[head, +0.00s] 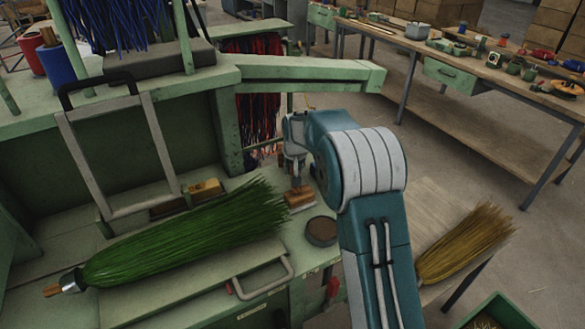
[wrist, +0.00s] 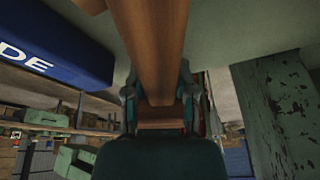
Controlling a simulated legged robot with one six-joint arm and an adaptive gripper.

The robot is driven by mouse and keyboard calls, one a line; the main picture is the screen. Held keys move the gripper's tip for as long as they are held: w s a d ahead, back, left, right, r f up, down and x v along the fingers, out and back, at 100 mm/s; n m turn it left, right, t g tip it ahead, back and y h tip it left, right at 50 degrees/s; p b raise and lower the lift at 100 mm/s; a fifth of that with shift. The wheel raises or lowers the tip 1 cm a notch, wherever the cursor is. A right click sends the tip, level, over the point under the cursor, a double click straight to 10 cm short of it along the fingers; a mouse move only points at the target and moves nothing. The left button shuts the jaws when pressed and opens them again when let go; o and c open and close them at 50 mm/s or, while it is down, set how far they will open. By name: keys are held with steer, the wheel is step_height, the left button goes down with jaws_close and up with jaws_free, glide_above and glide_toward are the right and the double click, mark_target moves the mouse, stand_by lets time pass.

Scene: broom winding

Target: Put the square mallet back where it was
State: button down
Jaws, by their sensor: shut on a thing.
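The square mallet (head: 299,200) shows its wooden block-shaped head low over the green bench, below my gripper (head: 296,172). I cannot tell if it touches the bench top. In the wrist view, a brown wooden handle (wrist: 155,50) runs between the fingers of my gripper (wrist: 160,105), which is shut on it. Part of the mallet is hidden behind my gripper and arm in the head view.
A green broom (head: 180,240) lies on the bench, left of the mallet. A round dark dish (head: 321,231) is close to the mallet's right. A wooden block (head: 205,188) lies near the metal frame (head: 165,150). A yellow broom (head: 465,243) lies at right.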

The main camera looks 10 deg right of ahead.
steer(key=shift+f, duration=0.35)
steer(key=shift+c, duration=2.1)
jaws_free()
